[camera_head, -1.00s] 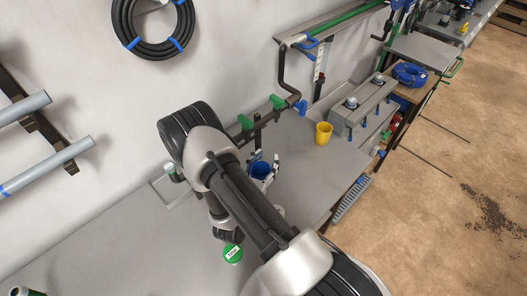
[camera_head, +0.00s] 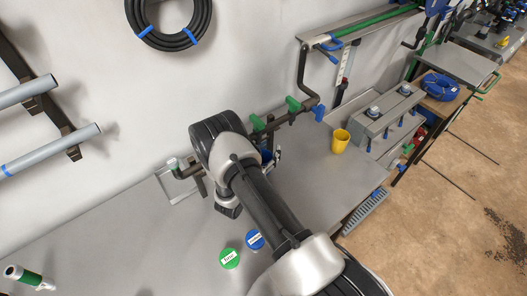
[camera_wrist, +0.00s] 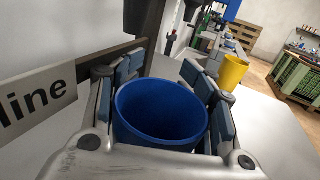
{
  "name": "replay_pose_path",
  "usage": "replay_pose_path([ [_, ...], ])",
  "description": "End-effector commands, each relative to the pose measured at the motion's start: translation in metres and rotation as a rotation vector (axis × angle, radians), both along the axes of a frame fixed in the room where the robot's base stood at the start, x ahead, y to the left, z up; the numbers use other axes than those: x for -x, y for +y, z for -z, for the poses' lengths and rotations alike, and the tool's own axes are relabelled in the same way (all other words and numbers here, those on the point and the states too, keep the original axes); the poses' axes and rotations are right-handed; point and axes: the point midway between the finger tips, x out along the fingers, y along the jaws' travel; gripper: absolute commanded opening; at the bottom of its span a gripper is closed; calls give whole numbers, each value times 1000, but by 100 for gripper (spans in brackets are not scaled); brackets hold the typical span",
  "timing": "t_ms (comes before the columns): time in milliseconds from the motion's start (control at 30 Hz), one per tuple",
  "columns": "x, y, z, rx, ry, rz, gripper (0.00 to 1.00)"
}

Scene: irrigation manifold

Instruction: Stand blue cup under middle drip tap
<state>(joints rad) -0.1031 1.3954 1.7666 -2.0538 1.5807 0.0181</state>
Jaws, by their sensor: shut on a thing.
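The blue cup (camera_wrist: 160,112) sits upright between the fingers of my gripper (camera_wrist: 160,108) in the wrist view, its open rim facing the camera. My gripper is shut on it. In the head view my own arm hides the cup and most of the gripper; a finger part (camera_head: 276,158) shows beside the manifold. The dark manifold pipe (camera_head: 276,124) runs along the wall, with green tap handles (camera_head: 293,104) and (camera_head: 257,122) and a blue handle (camera_head: 318,112). My arm covers part of the pipe, so I cannot tell which tap is the middle one.
A yellow cup (camera_head: 340,141) stands on the grey bench (camera_head: 312,165) to the right; it also shows in the wrist view (camera_wrist: 233,72). A "line" sign (camera_wrist: 38,100) is close left of the gripper.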

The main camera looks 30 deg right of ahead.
Motion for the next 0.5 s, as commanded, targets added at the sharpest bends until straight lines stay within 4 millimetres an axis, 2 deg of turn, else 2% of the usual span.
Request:
replay_pose_path([
  [233, -27, 5, 21, -1, -2, -1, 26],
  [500, -31, 6, 23, -1, 1, 0, 26],
])
